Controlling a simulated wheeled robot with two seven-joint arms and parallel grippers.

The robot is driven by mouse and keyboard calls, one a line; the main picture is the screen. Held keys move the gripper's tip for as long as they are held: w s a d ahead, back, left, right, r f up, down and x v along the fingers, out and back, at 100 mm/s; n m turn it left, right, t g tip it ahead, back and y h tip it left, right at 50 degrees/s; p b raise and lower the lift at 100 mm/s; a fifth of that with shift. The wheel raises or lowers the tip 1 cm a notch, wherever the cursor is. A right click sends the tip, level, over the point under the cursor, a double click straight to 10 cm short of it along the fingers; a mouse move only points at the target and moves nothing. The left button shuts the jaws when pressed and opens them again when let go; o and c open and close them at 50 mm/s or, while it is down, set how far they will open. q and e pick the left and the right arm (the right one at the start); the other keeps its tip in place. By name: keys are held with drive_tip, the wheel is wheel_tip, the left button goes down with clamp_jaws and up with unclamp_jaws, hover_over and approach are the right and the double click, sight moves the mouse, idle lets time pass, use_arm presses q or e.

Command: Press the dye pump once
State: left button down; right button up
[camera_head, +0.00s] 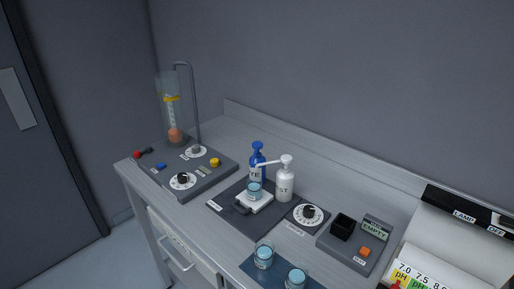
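A blue pump bottle (257,158), its label partly hidden and ending in what looks like "YE", stands at the back of a dark mat. A white pump bottle (285,184) with a label that seems to end in "ST" stands to its right and a little nearer. The white bottle's spout reaches left, in front of the blue bottle. A small glass of bluish liquid (254,190) sits on a white platform (255,203) in front of the blue bottle. Both pump heads look raised. Neither of my grippers is in view.
A dark panel (176,183) with knobs and a tall clear cylinder (172,106) stands left. Right are a dial (308,214), a grey meter reading EMPTY (376,229) and a pH chart (412,278). Two glasses (264,257) (296,279) stand on a blue mat (250,268) in front.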

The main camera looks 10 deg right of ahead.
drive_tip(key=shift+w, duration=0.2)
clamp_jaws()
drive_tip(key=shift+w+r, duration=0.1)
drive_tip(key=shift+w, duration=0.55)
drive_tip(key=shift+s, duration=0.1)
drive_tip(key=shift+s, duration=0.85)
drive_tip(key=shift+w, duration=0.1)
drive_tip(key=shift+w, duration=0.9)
